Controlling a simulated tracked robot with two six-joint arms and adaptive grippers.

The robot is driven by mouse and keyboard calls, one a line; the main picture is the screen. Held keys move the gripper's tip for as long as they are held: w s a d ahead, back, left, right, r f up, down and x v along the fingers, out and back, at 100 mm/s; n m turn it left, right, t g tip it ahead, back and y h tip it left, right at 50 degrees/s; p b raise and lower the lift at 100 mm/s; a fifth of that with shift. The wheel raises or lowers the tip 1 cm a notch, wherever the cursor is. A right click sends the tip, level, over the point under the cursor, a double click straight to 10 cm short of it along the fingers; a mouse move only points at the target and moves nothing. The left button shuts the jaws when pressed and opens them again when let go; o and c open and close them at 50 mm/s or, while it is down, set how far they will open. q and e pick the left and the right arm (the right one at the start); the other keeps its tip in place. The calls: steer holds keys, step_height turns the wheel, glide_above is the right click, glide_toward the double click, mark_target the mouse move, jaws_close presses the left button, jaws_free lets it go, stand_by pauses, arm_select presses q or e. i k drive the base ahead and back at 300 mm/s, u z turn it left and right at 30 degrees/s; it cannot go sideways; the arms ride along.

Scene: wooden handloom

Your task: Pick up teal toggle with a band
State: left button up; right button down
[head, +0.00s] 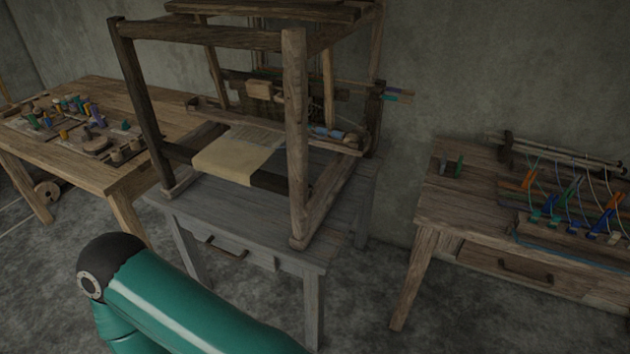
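Several small coloured pieces stand on the left wooden table, among them a teal or green one (57,106). On the right table, several coloured clips or toggles stand in a row with thin cords, including a green-teal one (549,204). At this size I cannot tell which piece is the teal toggle with a band. Only a teal link of my arm and its dark joint show at the bottom left. Neither of my grippers is in view.
A wooden handloom (296,130) with cream cloth (230,162) stands on a grey table (260,228) in the middle. The left table (130,92) and right table (455,205) flank it. Floor (365,285) is open between the grey and right tables.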

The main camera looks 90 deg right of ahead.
mark_target(536, 215)
steer(key=u, duration=0.45)
steer(key=i, duration=0.4)
steer(key=z, duration=2.9)
steer(key=i, duration=0.35)
steer(key=z, duration=2.15)
steer(key=k, duration=0.3)
steer(key=z, duration=0.65)
steer(key=i, duration=1.4)
steer(key=u, duration=0.55)
